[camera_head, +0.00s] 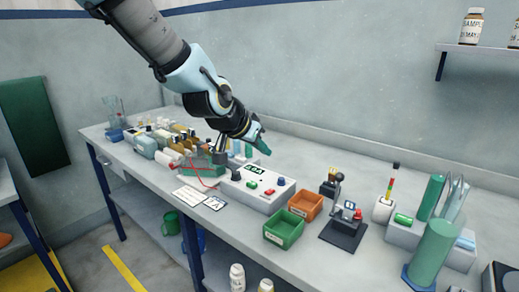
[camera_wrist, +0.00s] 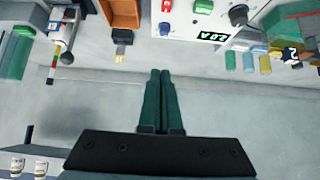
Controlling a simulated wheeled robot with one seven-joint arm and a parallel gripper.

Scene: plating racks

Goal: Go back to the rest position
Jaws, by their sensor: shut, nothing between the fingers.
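My gripper (camera_head: 262,141) is above the back part of the workbench, close to the wall and behind the white power supply box (camera_head: 284,190). Its two green fingers lie together in the wrist view (camera_wrist: 163,100), shut with nothing between them. The wrist view is upside down, with the wall below and the bench top above. The power supply box also shows there (camera_wrist: 182,28), with a lit display and coloured knobs. The fingers touch nothing that I can see.
Green (camera_head: 284,229) and orange (camera_head: 305,205) bins stand in front of the box. A black press-like device (camera_head: 344,232) and green cylinders (camera_head: 432,252) are on the right. Bottles and a glass tank crowd the left. A wall shelf (camera_head: 480,50) holds sample jars.

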